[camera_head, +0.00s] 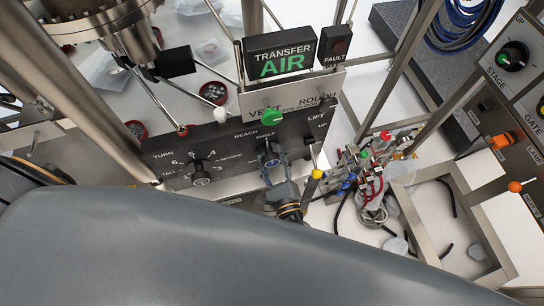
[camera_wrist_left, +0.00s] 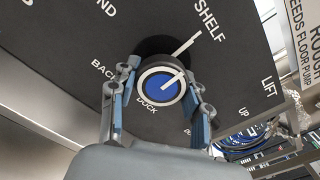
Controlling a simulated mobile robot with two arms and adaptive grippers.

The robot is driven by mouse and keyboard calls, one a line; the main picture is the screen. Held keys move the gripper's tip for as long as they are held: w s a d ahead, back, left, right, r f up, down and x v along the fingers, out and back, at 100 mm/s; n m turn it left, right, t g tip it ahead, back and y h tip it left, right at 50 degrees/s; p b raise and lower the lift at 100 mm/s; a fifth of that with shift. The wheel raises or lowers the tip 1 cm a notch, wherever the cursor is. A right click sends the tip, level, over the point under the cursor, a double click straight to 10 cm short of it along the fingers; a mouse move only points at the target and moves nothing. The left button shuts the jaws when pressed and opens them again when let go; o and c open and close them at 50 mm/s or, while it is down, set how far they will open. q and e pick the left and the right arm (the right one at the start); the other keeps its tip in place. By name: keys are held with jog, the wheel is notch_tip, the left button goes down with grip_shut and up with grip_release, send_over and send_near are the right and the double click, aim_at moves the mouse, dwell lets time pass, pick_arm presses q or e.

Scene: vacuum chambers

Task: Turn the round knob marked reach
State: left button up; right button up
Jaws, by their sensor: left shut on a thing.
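The round knob under the word REACH (camera_head: 268,149) sits on the dark control panel (camera_head: 225,150). In the left wrist view the knob (camera_wrist_left: 161,84) has a blue centre with a white line that points up and right towards SHELF. BACK and DOCK are printed at its left and below. My left gripper (camera_head: 271,162) is at the knob; in the wrist view its fingers (camera_wrist_left: 160,92) lie on either side of the knob, shut on it. The knob's far side is partly hidden in the head view. My right gripper is not in view.
A numbered TURN knob (camera_head: 201,172) is left on the same panel. A green knob (camera_head: 271,117) is above, and a yellow-tipped lever (camera_head: 316,174) stands close on the right. A TRANSFER AIR sign (camera_head: 281,56) rises behind. Tangled cables and fittings (camera_head: 372,180) lie right.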

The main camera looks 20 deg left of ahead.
pick_arm(q)
jog(key=o, duration=1.1)
jog(key=shift+o, duration=0.2)
jog(key=v, duration=1.2)
